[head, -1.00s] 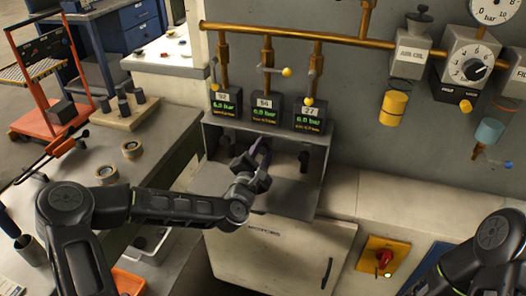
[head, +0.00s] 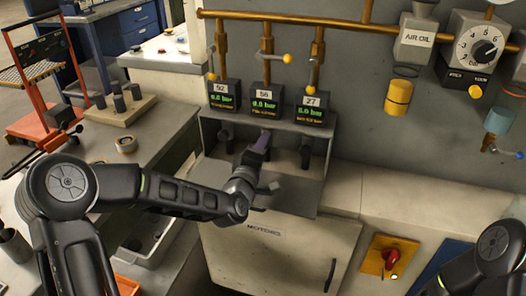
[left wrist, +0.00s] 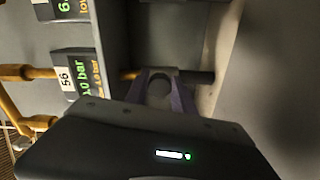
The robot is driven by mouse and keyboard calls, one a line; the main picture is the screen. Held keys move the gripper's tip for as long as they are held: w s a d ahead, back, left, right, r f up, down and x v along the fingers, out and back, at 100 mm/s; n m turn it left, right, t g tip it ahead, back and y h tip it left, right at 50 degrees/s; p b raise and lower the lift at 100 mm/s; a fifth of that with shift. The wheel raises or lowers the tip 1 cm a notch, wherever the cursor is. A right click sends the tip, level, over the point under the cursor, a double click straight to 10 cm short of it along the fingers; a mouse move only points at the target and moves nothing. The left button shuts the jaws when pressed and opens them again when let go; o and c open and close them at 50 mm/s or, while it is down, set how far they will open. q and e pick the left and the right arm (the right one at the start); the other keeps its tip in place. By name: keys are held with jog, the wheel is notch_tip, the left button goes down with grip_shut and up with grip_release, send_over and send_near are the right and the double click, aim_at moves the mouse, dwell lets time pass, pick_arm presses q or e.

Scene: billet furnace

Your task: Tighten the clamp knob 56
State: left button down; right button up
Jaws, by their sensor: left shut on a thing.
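The unit labelled 56 (head: 264,100) is the middle of three gauge boxes above an open grey cabinet. It also shows in the left wrist view (left wrist: 75,78). My left gripper (head: 262,140) reaches into the middle of the cabinet with its purple fingers below that unit. In the left wrist view, the fingers (left wrist: 160,92) are shut around a dark round knob (left wrist: 158,88), in line with unit 56. The gripper hides most of this knob in the head view. Part of my right arm shows at the lower right, but its gripper is out of view.
Dark knobs stand to the left (head: 227,138) and right (head: 305,155) in the cabinet (head: 325,165). Copper pipes (head: 268,50) with small levers run above. A red switch (head: 390,258) sits on a yellow plate at the lower right. A workbench lies left.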

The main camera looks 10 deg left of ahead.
pick_arm(q)
jog(key=m+b, duration=0.3)
jog(key=m, duration=0.1)
jog(key=shift+f, duration=0.2)
jog(key=shift+r+m+b, duration=0.1)
jog(key=shift+m+b, duration=0.7)
jog(key=shift+m, duration=0.2)
jog(key=c, duration=1.1)
grip_release()
jog(key=shift+o, duration=0.2)
jog(key=shift+s, duration=0.15)
jog(key=s, duration=0.7)
jog(key=shift+s+a, duration=0.25)
jog(key=shift+a, duration=0.05)
